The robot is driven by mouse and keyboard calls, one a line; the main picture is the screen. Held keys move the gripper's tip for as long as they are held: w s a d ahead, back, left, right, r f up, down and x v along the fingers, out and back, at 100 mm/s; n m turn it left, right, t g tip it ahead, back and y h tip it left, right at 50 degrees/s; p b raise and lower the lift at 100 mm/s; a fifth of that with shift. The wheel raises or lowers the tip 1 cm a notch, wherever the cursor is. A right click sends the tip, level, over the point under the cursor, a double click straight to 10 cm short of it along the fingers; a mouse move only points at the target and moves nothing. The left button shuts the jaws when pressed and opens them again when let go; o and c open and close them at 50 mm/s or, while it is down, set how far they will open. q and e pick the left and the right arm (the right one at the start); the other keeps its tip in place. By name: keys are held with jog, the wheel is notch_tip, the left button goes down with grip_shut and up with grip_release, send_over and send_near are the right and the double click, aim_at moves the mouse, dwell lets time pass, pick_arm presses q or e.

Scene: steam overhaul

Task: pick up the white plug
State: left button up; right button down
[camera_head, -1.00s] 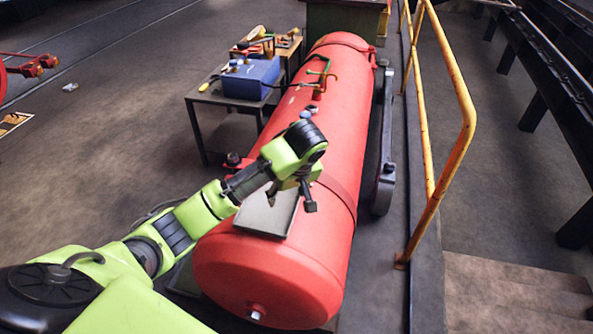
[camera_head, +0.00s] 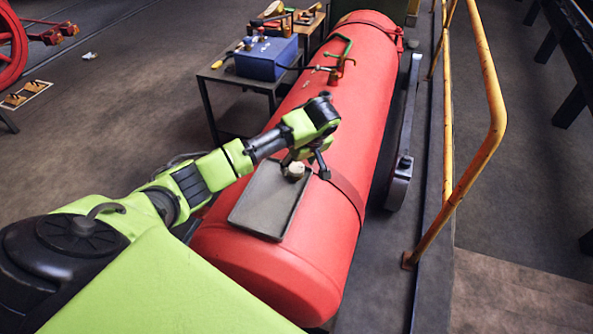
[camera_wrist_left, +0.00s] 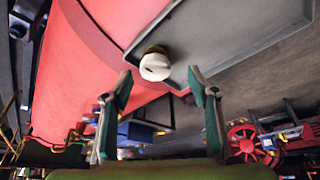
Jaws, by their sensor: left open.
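The white plug (camera_head: 293,170) is at the far end of the dark grey tray (camera_head: 262,205) on top of the red boiler. In the left wrist view the plug (camera_wrist_left: 155,67) is a rounded white knob with a darker base, at the tray's corner. My left gripper (camera_head: 306,166) is open above that end of the tray. Its fingers (camera_wrist_left: 160,76) appear on either side below the plug in the wrist view, with nothing held between them. I cannot tell whether a finger touches the plug. My right gripper is not in view.
The red boiler (camera_head: 358,100) carries a green-handled valve (camera_head: 340,55) farther back. A table with a blue box (camera_head: 266,57) stands to its left. A yellow railing (camera_head: 492,110) runs along the right. Open floor lies at left.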

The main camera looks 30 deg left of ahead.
aim_at(296, 166)
pick_arm(q)
jog(key=shift+w+a+f, duration=0.15)
jog(key=shift+w+f, duration=0.05)
jog(key=shift+f, duration=0.3)
jog(key=x, duration=0.4)
jog(key=shift+w+a+r, duration=0.1)
jog(key=shift+w+a, duration=0.05)
jog(key=shift+w, duration=0.25)
jog(key=shift+w+a+f, duration=0.1)
jog(key=shift+a+f, duration=0.05)
jog(key=shift+f, duration=0.2)
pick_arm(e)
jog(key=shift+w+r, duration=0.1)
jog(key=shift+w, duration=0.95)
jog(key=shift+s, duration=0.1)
pick_arm(q)
jog(key=c, duration=1.3)
jog(key=shift+c, duration=0.7)
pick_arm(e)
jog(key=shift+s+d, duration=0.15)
pick_arm(q)
jog(key=shift+r, duration=0.15)
